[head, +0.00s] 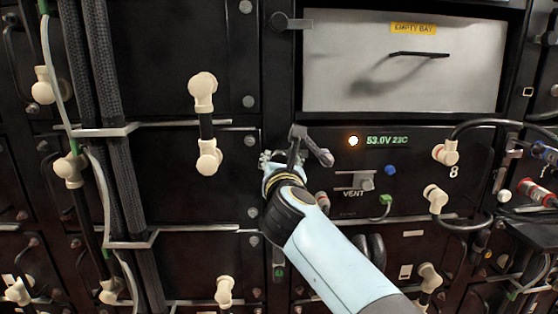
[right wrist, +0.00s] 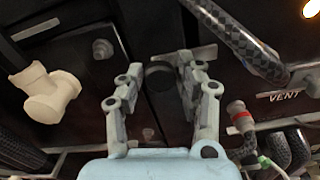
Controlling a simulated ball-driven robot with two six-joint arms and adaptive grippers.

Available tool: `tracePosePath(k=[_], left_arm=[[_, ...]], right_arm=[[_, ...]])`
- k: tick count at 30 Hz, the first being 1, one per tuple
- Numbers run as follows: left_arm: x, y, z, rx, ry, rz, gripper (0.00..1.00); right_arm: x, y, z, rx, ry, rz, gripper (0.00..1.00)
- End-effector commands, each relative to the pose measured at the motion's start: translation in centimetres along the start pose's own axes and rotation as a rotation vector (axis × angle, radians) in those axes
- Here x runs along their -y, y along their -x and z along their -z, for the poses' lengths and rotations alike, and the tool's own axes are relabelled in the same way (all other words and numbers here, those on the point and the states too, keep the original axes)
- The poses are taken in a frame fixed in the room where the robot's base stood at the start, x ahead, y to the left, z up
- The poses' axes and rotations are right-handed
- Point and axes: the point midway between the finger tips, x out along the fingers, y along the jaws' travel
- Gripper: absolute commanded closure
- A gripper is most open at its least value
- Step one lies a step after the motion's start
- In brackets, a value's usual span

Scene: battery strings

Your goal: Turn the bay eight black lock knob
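Bay eight (head: 420,180) is the black module marked 8, with a lit 53.0V 23C display. Its black lock knob (right wrist: 160,76) shows in the right wrist view, at a grey latch plate (right wrist: 203,53). My right gripper (head: 282,158) is at the left edge of bay eight and hides the knob in the head view. In the right wrist view, the right gripper (right wrist: 160,75) has its fingers apart, one on each side of the knob. I cannot tell whether either finger touches it. My left gripper is not in view.
A dark woven bar (right wrist: 240,42) runs close to the right finger. The VENT lever (head: 355,181) and a red-ringed connector (right wrist: 240,117) lie to the right. A cream connector (right wrist: 45,95) is on the left. The empty bay (head: 390,75) is above, with its own black knob (head: 279,22).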

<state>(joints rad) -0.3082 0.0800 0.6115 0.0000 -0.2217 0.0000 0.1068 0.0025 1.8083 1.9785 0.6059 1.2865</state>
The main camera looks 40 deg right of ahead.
Motion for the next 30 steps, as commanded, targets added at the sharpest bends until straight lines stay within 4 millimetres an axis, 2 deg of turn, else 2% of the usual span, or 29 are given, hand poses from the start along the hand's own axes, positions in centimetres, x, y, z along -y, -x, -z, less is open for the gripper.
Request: tracePosePath(k=[1,6,8,20,30], left_arm=[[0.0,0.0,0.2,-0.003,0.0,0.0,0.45],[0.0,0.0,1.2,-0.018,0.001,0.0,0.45],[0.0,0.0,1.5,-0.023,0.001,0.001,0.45],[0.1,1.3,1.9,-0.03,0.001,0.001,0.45],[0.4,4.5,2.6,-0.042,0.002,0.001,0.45]], right_arm=[[0.0,0.0,0.0,0.0,0.0,0.0,0.72],[0.0,0.0,0.0,0.0,0.0,0.0,0.94],[0.0,0.0,0.0,0.0,0.0,0.0,1.0],[-0.1,0.0,-0.3,0.0,0.089,0.0,1.0],[-0.2,0.0,-0.5,0.0,0.365,0.0,1.0]])
